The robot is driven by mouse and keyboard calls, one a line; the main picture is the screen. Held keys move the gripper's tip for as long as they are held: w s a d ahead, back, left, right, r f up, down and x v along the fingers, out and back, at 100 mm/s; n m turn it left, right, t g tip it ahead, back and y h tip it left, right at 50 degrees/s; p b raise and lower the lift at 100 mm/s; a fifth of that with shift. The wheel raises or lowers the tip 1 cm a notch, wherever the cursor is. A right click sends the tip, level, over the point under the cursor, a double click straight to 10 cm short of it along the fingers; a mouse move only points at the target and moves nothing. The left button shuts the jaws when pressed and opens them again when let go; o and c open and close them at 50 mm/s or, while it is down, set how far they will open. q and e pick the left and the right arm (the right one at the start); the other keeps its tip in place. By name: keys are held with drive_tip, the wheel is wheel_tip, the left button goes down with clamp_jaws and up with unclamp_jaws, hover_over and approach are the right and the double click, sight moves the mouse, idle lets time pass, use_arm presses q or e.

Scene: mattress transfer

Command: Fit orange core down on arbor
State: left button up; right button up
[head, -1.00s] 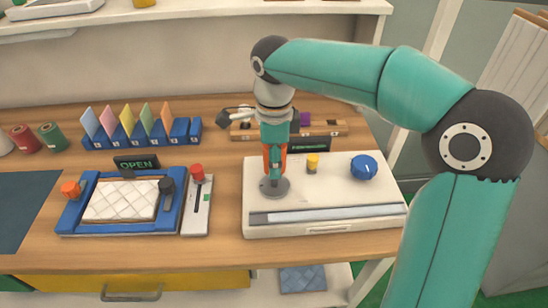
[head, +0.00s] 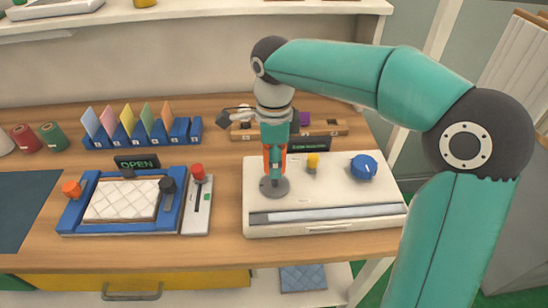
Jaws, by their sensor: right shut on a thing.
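My right gripper (head: 275,160) points straight down over the cream machine (head: 340,215) and is shut on the orange core (head: 284,160). Only slivers of the core show at the sides of the fingers, which hide most of it. The core is above a round grey disc (head: 275,187) on the machine's left part. The arbor itself is hidden behind the gripper and core, so I cannot tell whether the core is around it. My left gripper is out of view.
On the machine are a yellow knob (head: 312,162) and a blue dial (head: 364,167). A wooden rack (head: 327,129) stands behind. To the left are a slider panel (head: 197,207), a blue frame with a quilted pad (head: 122,201), and a blue card holder (head: 142,134).

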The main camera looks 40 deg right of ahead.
sight(274, 185)
idle(0.5)
drive_tip(key=shift+f+b, duration=2.05)
drive_tip(key=shift+f, duration=0.7)
drive_tip(key=o, duration=1.2)
wheel_tip(274, 185, up, 10)
drive_tip(key=shift+w+r, duration=0.1)
drive_tip(key=shift+r, duration=0.85)
